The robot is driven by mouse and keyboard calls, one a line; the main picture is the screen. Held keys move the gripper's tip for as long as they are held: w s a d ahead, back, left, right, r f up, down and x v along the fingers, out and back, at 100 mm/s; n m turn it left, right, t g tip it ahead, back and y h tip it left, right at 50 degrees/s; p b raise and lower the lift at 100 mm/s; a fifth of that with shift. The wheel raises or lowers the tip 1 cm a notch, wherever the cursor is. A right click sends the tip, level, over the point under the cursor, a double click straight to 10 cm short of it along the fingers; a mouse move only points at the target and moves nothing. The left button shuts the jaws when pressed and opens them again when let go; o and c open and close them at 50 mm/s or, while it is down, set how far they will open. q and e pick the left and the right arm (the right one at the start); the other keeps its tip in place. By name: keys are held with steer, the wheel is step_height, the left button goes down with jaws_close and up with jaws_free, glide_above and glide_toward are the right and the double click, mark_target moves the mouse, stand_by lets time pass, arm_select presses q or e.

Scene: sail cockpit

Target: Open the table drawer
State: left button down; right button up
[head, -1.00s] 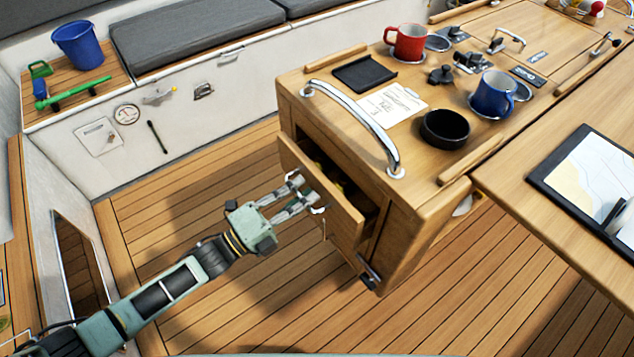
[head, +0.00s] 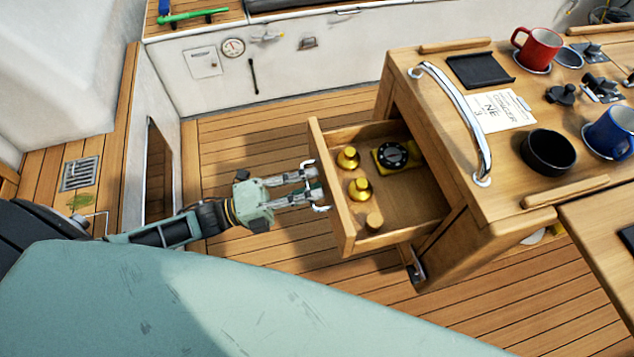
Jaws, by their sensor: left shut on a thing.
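The table drawer (head: 405,206) stands well out of the left end of the wooden table (head: 500,185). Inside it are several brass-coloured pieces and a black round dial on a yellow base (head: 391,155). My left gripper (head: 316,190) is at the drawer's front and shut on its metal handle (head: 309,166). The fingers hide part of the handle. My right gripper is not in view.
On the table top are a red mug (head: 537,48), a blue mug (head: 611,132), a black bowl (head: 547,152), a black tray (head: 480,70) and a curved metal rail (head: 455,110). Clear floor (head: 255,135) lies left of the drawer.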

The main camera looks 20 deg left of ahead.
arm_select(q)
steer(key=shift+f, duration=0.1)
steer(key=c, duration=2.1)
jaws_free()
steer(key=v, duration=1.2)
